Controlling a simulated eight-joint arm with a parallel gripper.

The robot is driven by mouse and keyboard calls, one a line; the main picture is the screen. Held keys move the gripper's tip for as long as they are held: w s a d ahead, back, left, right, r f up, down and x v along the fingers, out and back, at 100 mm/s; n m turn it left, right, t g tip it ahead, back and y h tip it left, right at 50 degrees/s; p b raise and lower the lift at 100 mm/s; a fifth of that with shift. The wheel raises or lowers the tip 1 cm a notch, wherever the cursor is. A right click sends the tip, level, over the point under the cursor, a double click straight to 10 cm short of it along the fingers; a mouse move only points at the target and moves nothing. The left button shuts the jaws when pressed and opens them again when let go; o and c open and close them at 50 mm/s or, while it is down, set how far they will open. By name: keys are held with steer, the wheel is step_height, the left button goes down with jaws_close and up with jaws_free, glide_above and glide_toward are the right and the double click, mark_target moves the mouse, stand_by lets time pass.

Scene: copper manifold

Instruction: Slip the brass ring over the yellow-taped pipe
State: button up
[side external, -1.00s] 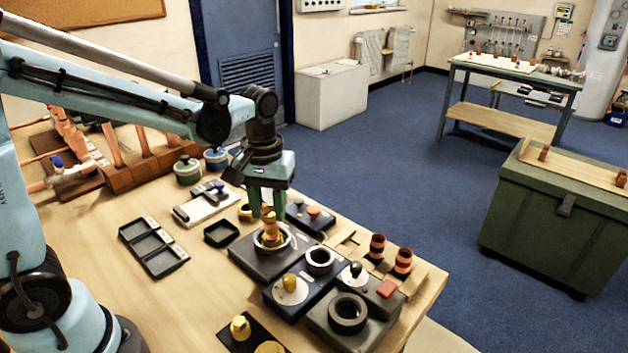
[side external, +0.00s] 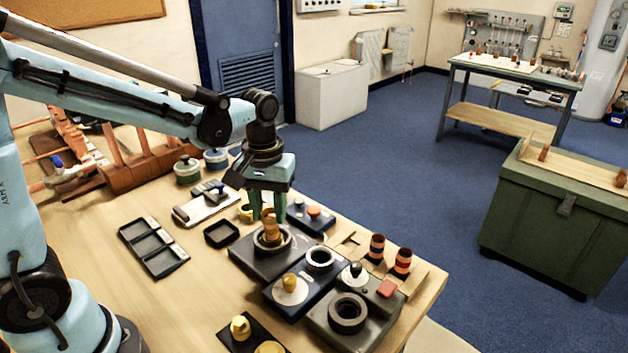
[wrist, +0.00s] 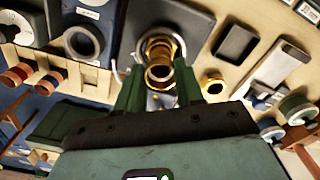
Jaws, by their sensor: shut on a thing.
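A short copper-coloured pipe piece with a yellowish band, which looks like the yellow-taped pipe (side external: 271,230), stands nearly upright over the round seat of a dark square fixture (side external: 247,262). My gripper (side external: 267,213) points down and is shut on its upper part. In the wrist view the pipe's open hollow end (wrist: 159,74) shows between the fingertips, with a wider gold rim behind it. Whether that rim is a separate ring I cannot tell.
Two red-banded pipe pieces (side external: 377,248) stand at the right edge. A black tray (side external: 153,247) and a small dark dish (side external: 221,233) lie left.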

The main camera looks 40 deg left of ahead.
steer(key=shift+f, duration=0.5)
stand_by(0.4)
steer(key=o, duration=1.5)
steer(key=shift+r, duration=0.1)
step_height(320, 180, up, 8)
stand_by(0.5)
